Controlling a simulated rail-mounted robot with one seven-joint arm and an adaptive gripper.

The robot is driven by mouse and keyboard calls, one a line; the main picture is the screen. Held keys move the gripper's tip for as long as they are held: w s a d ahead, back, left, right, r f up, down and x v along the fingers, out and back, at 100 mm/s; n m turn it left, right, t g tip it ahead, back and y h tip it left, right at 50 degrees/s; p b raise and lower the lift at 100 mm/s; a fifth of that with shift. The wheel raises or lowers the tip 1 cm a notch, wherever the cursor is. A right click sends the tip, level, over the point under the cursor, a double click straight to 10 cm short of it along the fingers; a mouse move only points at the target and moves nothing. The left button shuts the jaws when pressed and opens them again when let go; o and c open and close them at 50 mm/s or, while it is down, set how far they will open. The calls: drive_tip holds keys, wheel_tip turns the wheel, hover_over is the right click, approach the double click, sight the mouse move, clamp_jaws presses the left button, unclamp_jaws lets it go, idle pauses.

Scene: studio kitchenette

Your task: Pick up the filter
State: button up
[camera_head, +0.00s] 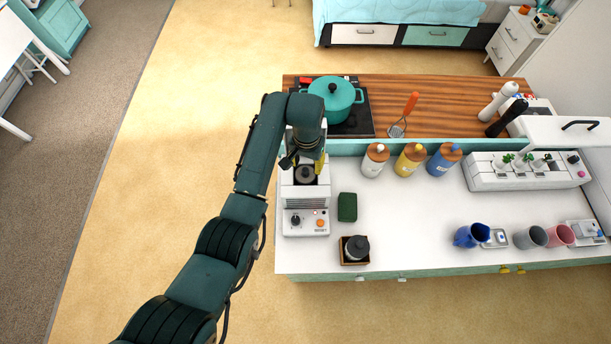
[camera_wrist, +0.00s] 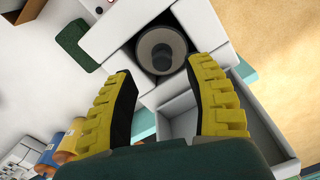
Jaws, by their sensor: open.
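In the head view a dark round part (camera_head: 305,174) shows in the top of the same white machine (camera_head: 306,202), just below my gripper (camera_head: 307,161). My gripper (camera_wrist: 162,78) is open, its two yellow fingers apart and empty, with the round part between and beyond the fingertips. I cannot tell whether the fingers touch the machine. A second dark round part (camera_head: 357,247) sits in a small wooden box (camera_head: 354,262) on the counter.
A dark green block (camera_head: 347,207) lies right of the machine. Three jars (camera_head: 409,160) stand behind it, and a teal pot (camera_head: 334,97) is on the hob. Mugs (camera_head: 472,235) stand at the right. The middle of the white counter (camera_head: 410,220) is clear.

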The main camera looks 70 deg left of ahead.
sight(305, 169)
drive_tip(key=f, duration=0.3)
drive_tip(key=shift+s+f, duration=0.2)
drive_tip(key=shift+f, duration=0.1)
clamp_jaws()
drive_tip(key=shift+r, duration=0.1)
wheel_tip(305, 169, up, 18)
drive_tip(key=p, duration=0.3)
drive_tip(key=shift+r+p, duration=0.1)
drive_tip(key=shift+p, duration=0.45)
